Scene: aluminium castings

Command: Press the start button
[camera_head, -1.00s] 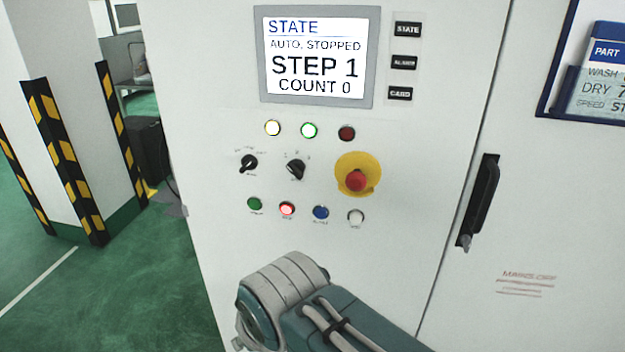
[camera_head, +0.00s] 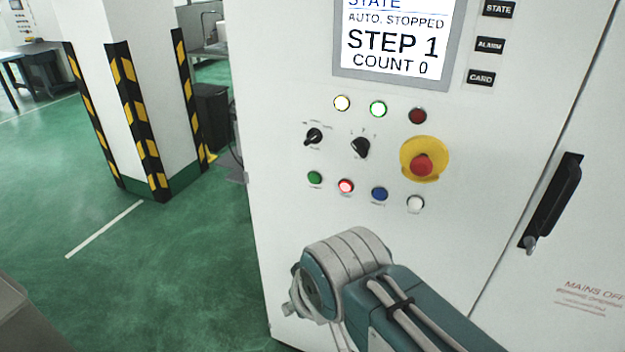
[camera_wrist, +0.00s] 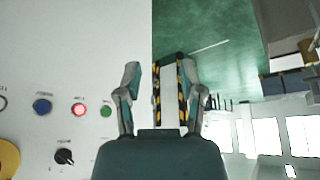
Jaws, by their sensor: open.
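The green button (camera_head: 315,178), its label too small to read, is at the left end of the lower button row on the white cabinet (camera_head: 470,240). It is unlit; the red button (camera_head: 346,187) beside it glows. The green button also shows in the wrist view (camera_wrist: 106,110), left of my gripper (camera_wrist: 158,66). My gripper is open and empty, its fingers apart over a background of floor and striped post, clear of the button. In the head view my arm's end is below the button row and the fingers are hidden.
A blue button (camera_head: 379,194), a white button (camera_head: 415,204) and a red emergency stop (camera_head: 421,165) on yellow are close by. Two black selector knobs (camera_head: 360,147) are above. The screen (camera_head: 397,38) reads AUTO, STOPPED, STEP 1, COUNT 0. Green floor (camera_head: 190,270) is open at left.

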